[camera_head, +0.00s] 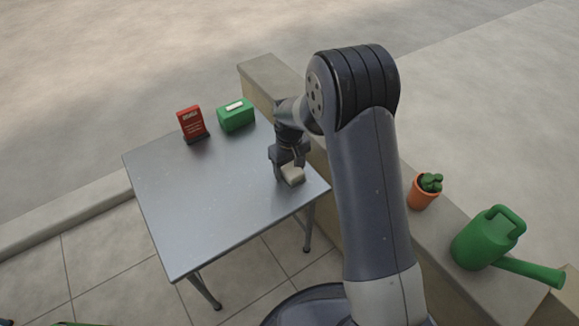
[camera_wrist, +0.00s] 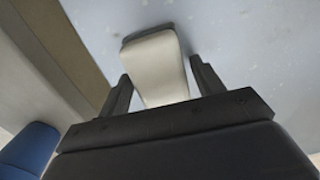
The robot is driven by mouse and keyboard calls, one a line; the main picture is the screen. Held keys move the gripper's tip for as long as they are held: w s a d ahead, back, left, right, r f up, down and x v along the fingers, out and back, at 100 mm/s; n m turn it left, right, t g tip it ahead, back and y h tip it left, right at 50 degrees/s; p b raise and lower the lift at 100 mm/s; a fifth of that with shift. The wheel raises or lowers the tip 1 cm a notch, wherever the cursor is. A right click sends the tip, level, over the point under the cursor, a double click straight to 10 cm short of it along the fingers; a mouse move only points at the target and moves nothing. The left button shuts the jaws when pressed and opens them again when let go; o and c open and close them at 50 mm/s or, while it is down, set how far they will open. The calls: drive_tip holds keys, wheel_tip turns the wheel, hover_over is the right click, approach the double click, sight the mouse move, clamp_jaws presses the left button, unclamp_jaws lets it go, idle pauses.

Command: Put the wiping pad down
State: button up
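The wiping pad (camera_head: 292,175) is a small cream block at the right side of the grey metal table (camera_head: 205,205). In the wrist view the pad (camera_wrist: 152,50) has a pale handle-like body with a darker grey edge at its far end, close to the table surface. My gripper (camera_head: 287,164) is over the pad, pointing down. In the wrist view its two dark fingers stand apart on either side of the pad, with a narrow gap visible at the right finger. The pad's underside is hidden, so its contact with the table is hard to tell.
A red sign (camera_head: 191,122) and a green box (camera_head: 236,115) stand at the table's back edge. A low wall (camera_head: 265,75) runs along the right side, bearing a potted cactus (camera_head: 424,191) and a green watering can (camera_head: 487,238). The table's middle and front are clear.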

sight(289, 166)
drive_tip(key=shift+o, duration=0.9)
wheel_tip(289, 166, up, 12)
drive_tip(key=p, duration=0.3)
drive_tip(key=shift+r+p, duration=0.15)
drive_tip(key=shift+p, duration=0.15)
